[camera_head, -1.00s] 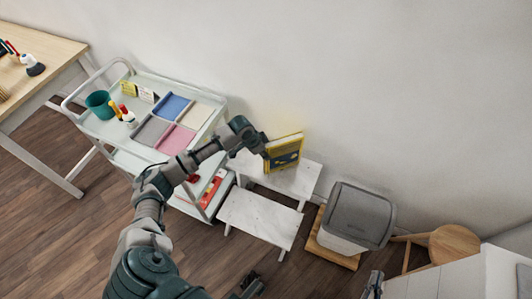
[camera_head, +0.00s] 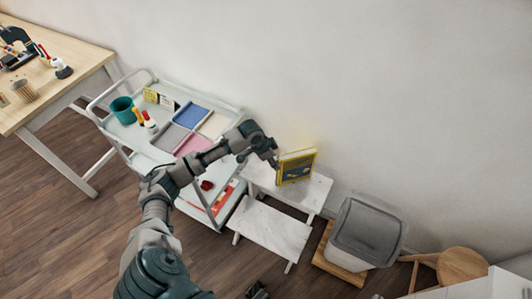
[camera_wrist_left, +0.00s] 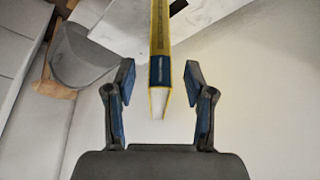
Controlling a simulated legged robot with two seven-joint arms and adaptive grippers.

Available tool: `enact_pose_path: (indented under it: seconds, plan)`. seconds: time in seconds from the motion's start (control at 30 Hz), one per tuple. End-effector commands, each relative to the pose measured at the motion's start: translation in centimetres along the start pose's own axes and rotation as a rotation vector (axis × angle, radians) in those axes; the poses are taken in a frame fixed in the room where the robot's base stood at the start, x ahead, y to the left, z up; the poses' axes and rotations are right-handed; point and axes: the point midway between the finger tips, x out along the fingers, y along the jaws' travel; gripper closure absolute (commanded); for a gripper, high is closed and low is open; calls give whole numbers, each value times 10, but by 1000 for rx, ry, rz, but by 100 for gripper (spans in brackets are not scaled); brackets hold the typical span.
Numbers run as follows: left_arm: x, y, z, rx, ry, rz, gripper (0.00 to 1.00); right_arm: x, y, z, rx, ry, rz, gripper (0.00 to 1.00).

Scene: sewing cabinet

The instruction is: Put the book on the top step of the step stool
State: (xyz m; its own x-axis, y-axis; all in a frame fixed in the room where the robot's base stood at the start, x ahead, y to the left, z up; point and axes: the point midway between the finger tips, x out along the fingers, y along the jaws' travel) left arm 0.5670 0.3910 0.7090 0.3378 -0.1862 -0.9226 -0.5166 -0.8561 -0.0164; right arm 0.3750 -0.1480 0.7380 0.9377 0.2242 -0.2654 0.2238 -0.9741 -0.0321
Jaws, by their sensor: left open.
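The yellow-edged book (camera_head: 297,167) with a dark cover stands upright on the top step (camera_head: 318,190) of the white step stool. My left gripper (camera_head: 274,160) is open at the book's left edge. In the left wrist view, the book (camera_wrist_left: 160,45) runs edge-on between the two spread fingers of the left gripper (camera_wrist_left: 158,72), with a gap on each side. A dark piece at the bottom edge of the head view (camera_head: 257,291) may be part of my right gripper; its jaws cannot be made out.
The stool's lower step (camera_head: 268,228) is bare. A white cart (camera_head: 135,145) with coloured trays stands left of the stool. A grey-lidded bin (camera_head: 368,232) on a wooden base and a round wooden stool (camera_head: 462,264) stand right. The wall is close behind.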

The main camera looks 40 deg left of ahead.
Motion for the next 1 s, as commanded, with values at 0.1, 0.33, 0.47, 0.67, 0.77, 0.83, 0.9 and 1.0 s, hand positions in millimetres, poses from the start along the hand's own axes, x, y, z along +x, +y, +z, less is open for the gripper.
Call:
enact_pose_path:
  seconds: [0.1,0.33,0.47,0.67,0.77,0.83,0.9,1.0]
  plan:
    - [-28,0,-2,2,2,-2,46,-8,4,17,-5,-142,10,100]
    - [-58,0,-1,0,1,0,46,-26,10,49,-7,-351,25,100]
    - [-59,6,0,6,0,5,46,-31,12,57,-7,-402,28,100]
    - [13,100,11,73,56,46,46,-32,12,60,-7,-415,29,100]
    - [49,187,23,78,159,69,46,-32,12,60,-6,-414,29,100]
    - [54,239,32,40,247,67,46,-32,12,60,-8,-415,30,100]
    - [48,277,41,-23,328,45,46,-31,12,60,-7,-415,30,100]
    - [26,306,56,-130,416,-15,46,-31,11,60,-7,-415,29,100]
